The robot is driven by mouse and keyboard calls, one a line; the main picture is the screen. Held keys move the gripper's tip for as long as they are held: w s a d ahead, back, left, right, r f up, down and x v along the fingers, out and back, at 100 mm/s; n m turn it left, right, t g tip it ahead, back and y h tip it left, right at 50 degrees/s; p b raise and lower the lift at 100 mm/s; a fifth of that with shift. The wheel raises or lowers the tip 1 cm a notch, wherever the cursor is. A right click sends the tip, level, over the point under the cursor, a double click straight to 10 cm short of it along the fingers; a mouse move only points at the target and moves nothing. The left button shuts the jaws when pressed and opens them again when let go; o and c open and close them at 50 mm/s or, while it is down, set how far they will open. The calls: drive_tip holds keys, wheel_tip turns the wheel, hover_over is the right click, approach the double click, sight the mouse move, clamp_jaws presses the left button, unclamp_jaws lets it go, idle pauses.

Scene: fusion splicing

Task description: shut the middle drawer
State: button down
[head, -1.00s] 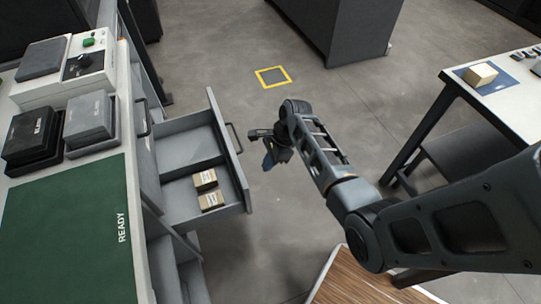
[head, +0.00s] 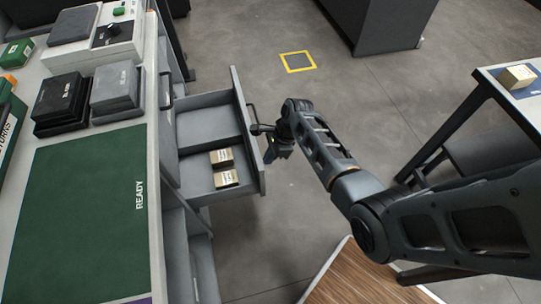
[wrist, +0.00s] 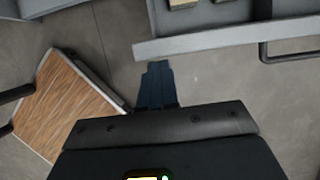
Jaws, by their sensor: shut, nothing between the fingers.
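The grey middle drawer (head: 205,130) is pulled out from the left workbench, its front panel (head: 248,132) facing right with a dark bar handle (head: 252,116). It holds two small tan boxes, one (head: 222,157) behind the other (head: 226,178). My gripper (head: 269,155) is shut and empty, fingers down, just outside the front panel. In the wrist view the shut fingers (wrist: 157,72) point at the drawer's front edge (wrist: 225,38), with the handle (wrist: 290,57) off to the right. I cannot tell whether they touch the panel.
The workbench carries a green mat (head: 80,215), dark and grey boxes (head: 115,92) and a white device (head: 105,38). A wooden-topped surface (head: 350,278) stands at the front. A white table (head: 525,100) is at right. Open floor (head: 350,110) lies beyond my arm.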

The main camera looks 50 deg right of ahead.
drive_tip(key=w+a, duration=0.6)
drive_tip(key=a, duration=0.3)
drive_tip(key=w+a, duration=0.6)
drive_tip(key=a, duration=0.4)
drive_tip(key=shift+w+b, duration=0.35)
drive_tip(key=shift+b, duration=0.05)
drive_tip(key=shift+d, duration=0.1)
